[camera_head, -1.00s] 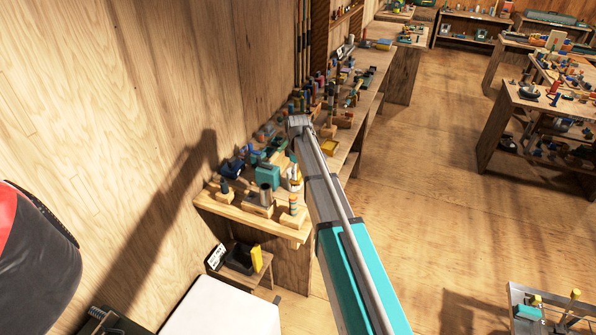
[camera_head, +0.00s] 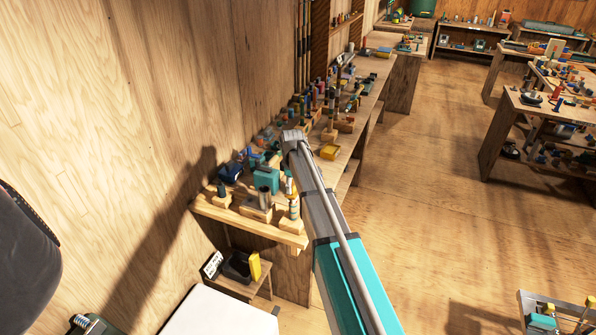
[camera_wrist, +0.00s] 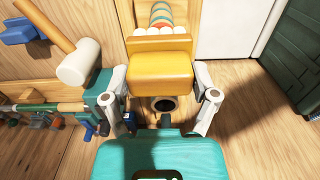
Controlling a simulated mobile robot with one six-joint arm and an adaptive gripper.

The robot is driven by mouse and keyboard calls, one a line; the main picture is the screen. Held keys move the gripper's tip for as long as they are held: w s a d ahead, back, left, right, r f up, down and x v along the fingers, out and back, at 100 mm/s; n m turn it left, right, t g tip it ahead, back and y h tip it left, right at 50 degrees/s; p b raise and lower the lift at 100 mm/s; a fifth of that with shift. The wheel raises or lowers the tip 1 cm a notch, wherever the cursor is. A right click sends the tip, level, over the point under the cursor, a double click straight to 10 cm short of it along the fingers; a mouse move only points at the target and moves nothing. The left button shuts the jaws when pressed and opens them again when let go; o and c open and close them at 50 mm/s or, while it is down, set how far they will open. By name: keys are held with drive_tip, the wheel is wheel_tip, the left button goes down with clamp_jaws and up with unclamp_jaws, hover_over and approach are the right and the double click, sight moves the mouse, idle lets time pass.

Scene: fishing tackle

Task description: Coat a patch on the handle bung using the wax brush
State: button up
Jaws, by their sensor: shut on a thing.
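In the wrist view, the two white fingers of my gripper (camera_wrist: 161,95) are on either side of a yellow block with a pale upper band. I take this block to be the wax brush (camera_wrist: 160,75), gripped between them. Beyond it a cylinder banded orange, teal and white, perhaps the handle bung (camera_wrist: 162,14), stands at a wooden block. It seems to show in the head view as a banded piece (camera_head: 294,208) at the bench's near corner. The brush appears apart from it.
The wooden bench (camera_head: 240,220) is crowded with a grey tube (camera_head: 264,193), a teal box (camera_head: 266,180) and other tackle. A mallet with a white head (camera_wrist: 77,62) lies left in the wrist view. A white box (camera_head: 222,312) stands below the bench.

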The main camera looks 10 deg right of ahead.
drive_tip(key=shift+w+a+r, duration=0.1)
drive_tip(key=shift+w+a, duration=0.3)
drive_tip(key=shift+a, duration=0.4)
drive_tip(key=shift+w, duration=0.1)
drive_tip(key=shift+s+d, duration=0.75)
drive_tip(key=shift+d, duration=0.25)
drive_tip(key=r+p, duration=0.2)
drive_tip(key=d+r+p, duration=0.1)
drive_tip(key=shift+s+d, duration=0.1)
drive_tip(key=shift+s, duration=0.3)
wheel_tip(320, 180, up, 4)
drive_tip(key=p, duration=0.4)
drive_tip(key=shift+r, duration=0.2)
drive_tip(key=shift+f, duration=0.1)
